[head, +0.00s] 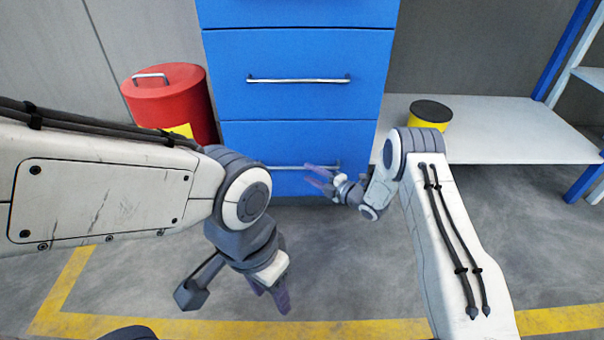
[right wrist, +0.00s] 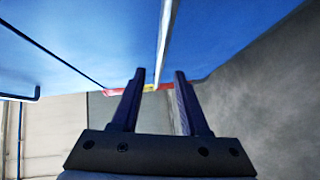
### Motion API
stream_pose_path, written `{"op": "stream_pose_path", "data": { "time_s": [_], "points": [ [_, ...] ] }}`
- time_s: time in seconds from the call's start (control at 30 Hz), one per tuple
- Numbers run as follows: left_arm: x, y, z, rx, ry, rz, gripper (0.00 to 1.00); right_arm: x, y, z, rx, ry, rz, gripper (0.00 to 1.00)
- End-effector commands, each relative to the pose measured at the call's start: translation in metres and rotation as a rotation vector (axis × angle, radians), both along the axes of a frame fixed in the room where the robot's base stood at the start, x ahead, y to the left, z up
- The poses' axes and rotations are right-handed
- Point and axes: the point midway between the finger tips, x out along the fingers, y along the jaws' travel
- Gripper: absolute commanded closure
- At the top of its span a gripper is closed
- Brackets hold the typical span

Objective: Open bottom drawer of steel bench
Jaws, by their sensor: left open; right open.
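The steel bench's blue drawer unit (head: 299,100) stands ahead. Its bottom drawer (head: 270,140) looks closed, with its face level with the drawers above. A thin silver handle (head: 285,167) runs across it, partly hidden at the right by my right gripper. My right gripper (head: 316,177) is open at the handle's right part. In the right wrist view the handle (right wrist: 165,35) runs down the picture to the gap between the open fingertips (right wrist: 160,74); I cannot tell whether it lies between them in depth. My left gripper (head: 271,296) is open and empty, low over the floor.
A red drum (head: 168,100) stands left of the drawers. At right is a low pale shelf (head: 500,125) carrying a yellow can with a dark top (head: 430,114). Yellow lines (head: 350,330) mark the grey floor, which is clear before the drawers.

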Motion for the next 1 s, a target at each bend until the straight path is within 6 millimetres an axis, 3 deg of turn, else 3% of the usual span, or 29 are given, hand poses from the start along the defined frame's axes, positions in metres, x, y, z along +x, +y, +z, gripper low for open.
{"op": "stream_pose_path", "data": {
  "time_s": [0.03,0.3,0.67,0.7,0.8,1.0],
  "points": [
    [0.000,0.000,-0.012,0.000,0.000,0.000,0.50,0.007,0.010,-0.006,0.000,-0.005,0.004,0.55],
    [0.000,0.000,-0.032,0.000,0.000,0.000,0.50,0.034,0.035,-0.009,0.001,-0.002,0.001,0.55],
    [0.000,0.000,-0.033,0.000,0.000,0.000,0.50,0.039,0.037,-0.007,0.000,0.001,-0.004,0.55],
    [0.000,0.000,-0.033,0.000,0.000,0.000,0.50,0.039,0.037,-0.007,0.001,0.001,-0.004,0.59],
    [0.000,0.000,-0.033,0.000,0.000,0.000,0.50,0.038,0.036,-0.007,0.001,0.001,-0.004,0.97],
    [0.000,0.000,-0.033,0.000,0.000,0.000,0.50,0.038,0.036,-0.007,0.000,0.001,-0.005,1.00]
  ]
}}
